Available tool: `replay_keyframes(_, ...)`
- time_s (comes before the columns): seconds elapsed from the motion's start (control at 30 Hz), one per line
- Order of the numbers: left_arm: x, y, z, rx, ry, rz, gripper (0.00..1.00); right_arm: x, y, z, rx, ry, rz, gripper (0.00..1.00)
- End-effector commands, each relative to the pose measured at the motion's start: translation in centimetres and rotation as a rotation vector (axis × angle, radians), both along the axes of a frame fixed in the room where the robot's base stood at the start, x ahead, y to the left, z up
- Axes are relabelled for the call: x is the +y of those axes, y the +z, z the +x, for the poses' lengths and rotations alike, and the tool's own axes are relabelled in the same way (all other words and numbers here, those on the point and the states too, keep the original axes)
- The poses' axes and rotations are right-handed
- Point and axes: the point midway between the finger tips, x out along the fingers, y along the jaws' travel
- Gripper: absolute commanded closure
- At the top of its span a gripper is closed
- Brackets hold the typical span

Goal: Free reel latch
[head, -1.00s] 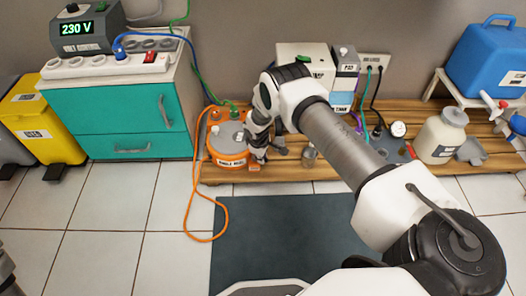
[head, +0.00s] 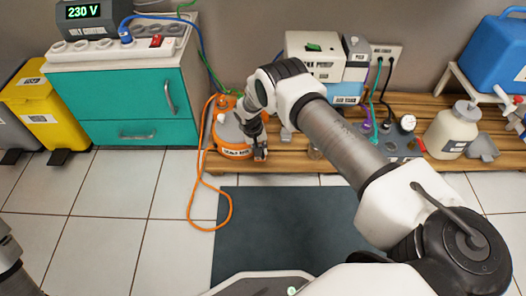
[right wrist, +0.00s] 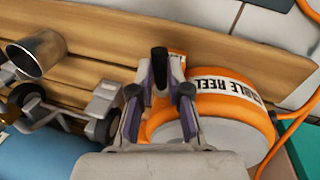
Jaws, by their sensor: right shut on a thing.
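The orange cable reel (head: 233,150) stands on the low wooden platform, with its label facing front. In the right wrist view the reel (right wrist: 236,105) lies just right of my fingers. My right gripper (head: 261,152) is at the reel's right front side. In the right wrist view, my right gripper (right wrist: 160,92) is shut on a small dark upright piece (right wrist: 160,68), which looks like the reel latch. An orange part shows just behind it. The latch's base is hidden by the fingers. My left gripper is not in view.
An orange cable (head: 196,205) loops from the reel onto the floor. A metal cup (right wrist: 37,53) and a wheeled metal fitting (right wrist: 85,112) are beside the gripper. A teal cabinet (head: 125,105) stands left. A cream bottle (head: 452,132) stands right. The dark mat (head: 285,230) is clear.

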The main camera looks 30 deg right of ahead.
Motion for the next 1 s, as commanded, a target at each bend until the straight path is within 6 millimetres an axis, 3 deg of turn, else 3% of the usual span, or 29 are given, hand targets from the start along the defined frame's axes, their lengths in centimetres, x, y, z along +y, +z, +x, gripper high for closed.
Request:
replay_keyframes(0.33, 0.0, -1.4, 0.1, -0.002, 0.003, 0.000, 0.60, 0.5, -0.1, 0.3, -0.001, -0.172, 0.001, 1.00)
replay_keyframes(0.9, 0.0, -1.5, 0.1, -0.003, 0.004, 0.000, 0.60, 0.6, 0.0, 0.4, -0.001, -0.208, 0.001, 1.00)
replay_keyframes(0.93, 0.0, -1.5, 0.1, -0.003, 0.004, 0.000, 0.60, 0.6, 0.0, 0.4, -0.001, -0.208, 0.001, 0.77)
replay_keyframes(1.0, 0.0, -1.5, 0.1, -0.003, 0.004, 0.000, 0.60, 0.6, 0.0, 0.4, -0.001, -0.208, 0.001, 0.59)
